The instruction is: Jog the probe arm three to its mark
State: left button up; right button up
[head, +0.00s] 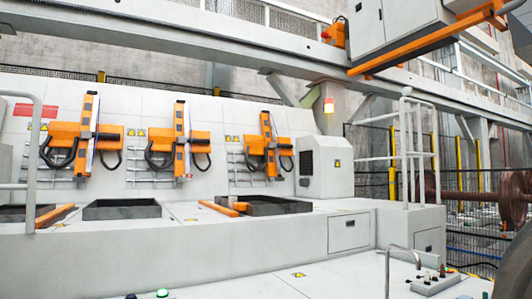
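Three orange probe arms hang on the pale grey machine wall: a left one (86,135), a middle one (180,140) and a right one (270,145). Each has an upright orange bar with black cables looped beside it. I cannot read a number or a mark on any of them. A small grey control box (435,284) with dark knobs or levers stands at the lower right, beside a bent metal rail. A green button (162,293) shows at the bottom edge. Neither of my grippers is in view.
Dark open pits (122,209) lie in the machine deck below the arms. Metal handrails (408,150) stand at the right. A rusty wheelset axle (480,190) is at the far right. A gantry beam (240,60) crosses overhead. The pale front floor (240,285) looks mostly clear.

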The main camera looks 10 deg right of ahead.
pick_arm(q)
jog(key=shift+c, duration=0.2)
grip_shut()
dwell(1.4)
